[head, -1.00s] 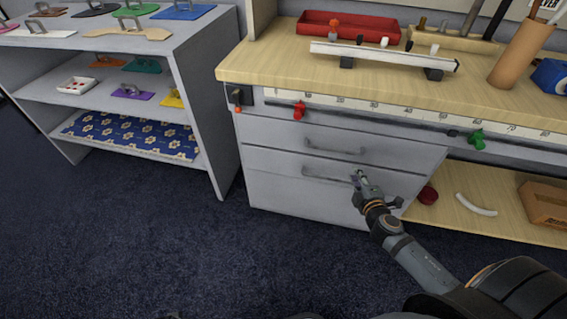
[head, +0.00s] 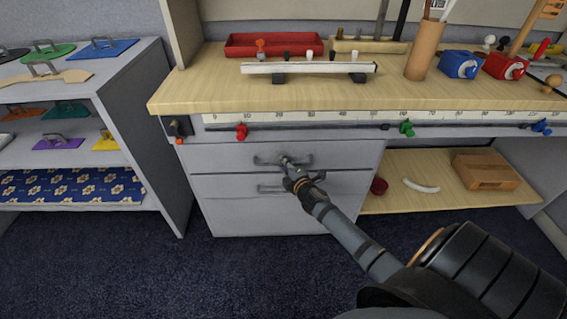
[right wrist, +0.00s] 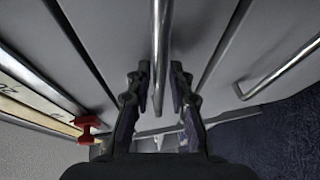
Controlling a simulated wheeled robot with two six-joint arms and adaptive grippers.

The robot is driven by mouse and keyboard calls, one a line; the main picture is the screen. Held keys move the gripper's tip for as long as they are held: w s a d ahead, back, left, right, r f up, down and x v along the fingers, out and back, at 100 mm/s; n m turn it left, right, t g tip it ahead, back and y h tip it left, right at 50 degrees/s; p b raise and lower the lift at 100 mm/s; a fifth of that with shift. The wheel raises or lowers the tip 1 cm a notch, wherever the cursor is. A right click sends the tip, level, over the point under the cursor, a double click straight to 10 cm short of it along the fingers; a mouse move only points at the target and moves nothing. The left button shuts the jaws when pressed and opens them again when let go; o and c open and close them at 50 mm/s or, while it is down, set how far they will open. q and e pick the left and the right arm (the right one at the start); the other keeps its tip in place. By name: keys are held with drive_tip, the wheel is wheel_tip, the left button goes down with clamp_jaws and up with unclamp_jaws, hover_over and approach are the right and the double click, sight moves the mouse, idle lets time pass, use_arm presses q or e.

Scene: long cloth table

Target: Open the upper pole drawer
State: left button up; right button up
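The upper drawer (head: 230,159) is the top one in the grey cabinet under the table, and its front looks flush. Its metal bar handle (head: 262,161) also shows in the right wrist view (right wrist: 161,45), running lengthwise between my fingers. My right gripper (head: 287,163) is at this handle, partly covering it. In the right wrist view, my right gripper (right wrist: 159,92) is open, with one finger on each side of the bar and a visible gap to each. The lower drawer (head: 250,215) looks closed below. My left gripper is not in view.
The lower drawer's handle (right wrist: 282,72) is off to the right in the right wrist view. A red slider (head: 241,131) sits on the rail above the drawers. A grey shelf unit (head: 120,110) stands at left. Clear carpet (head: 230,270) lies in front of the cabinet.

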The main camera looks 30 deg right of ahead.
drive_tip(key=shift+c, duration=0.5)
clamp_jaws()
